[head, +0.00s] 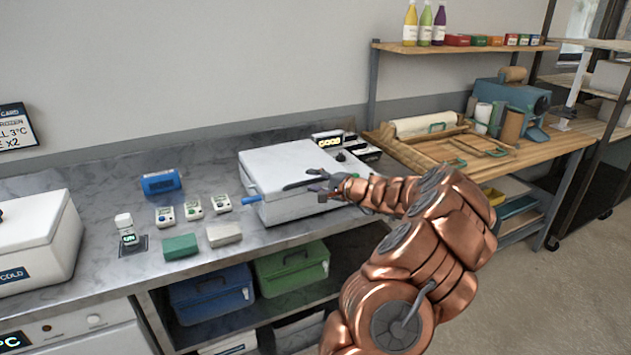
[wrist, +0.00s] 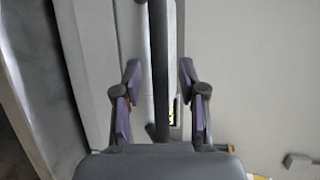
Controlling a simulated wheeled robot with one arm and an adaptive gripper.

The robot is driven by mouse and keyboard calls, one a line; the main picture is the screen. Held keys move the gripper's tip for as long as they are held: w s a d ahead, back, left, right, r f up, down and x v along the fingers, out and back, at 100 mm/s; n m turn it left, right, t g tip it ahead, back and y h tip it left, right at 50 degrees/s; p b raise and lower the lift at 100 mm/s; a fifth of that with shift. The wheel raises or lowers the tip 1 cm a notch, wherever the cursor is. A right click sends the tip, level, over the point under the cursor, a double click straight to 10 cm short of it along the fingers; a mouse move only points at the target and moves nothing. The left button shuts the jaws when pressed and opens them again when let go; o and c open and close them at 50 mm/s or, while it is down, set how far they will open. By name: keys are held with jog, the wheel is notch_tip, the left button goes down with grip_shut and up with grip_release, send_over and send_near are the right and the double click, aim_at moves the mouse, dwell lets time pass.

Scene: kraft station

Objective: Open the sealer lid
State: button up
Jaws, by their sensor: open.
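The sealer (head: 285,205) is a white box on the steel counter, with its flat white lid (head: 285,158) down. A dark bar (head: 302,182), which looks like the lid's handle, shows at the front of the lid. My gripper (head: 322,191) is at the sealer's front right, by this bar, and partly hides it. In the wrist view my gripper (wrist: 159,75) is open, with one finger on each side of the dark bar (wrist: 158,40). A gap shows on both sides, so the fingers do not grip it.
A display reading GOOD (head: 328,142) stands behind the sealer. Small white devices (head: 193,206), a green block (head: 180,246) and a blue item (head: 161,182) lie to the left. A white cold box (head: 35,240) is farther left. A wooden bench (head: 545,150) stands right.

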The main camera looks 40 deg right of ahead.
grip_shut()
dwell(0.4)
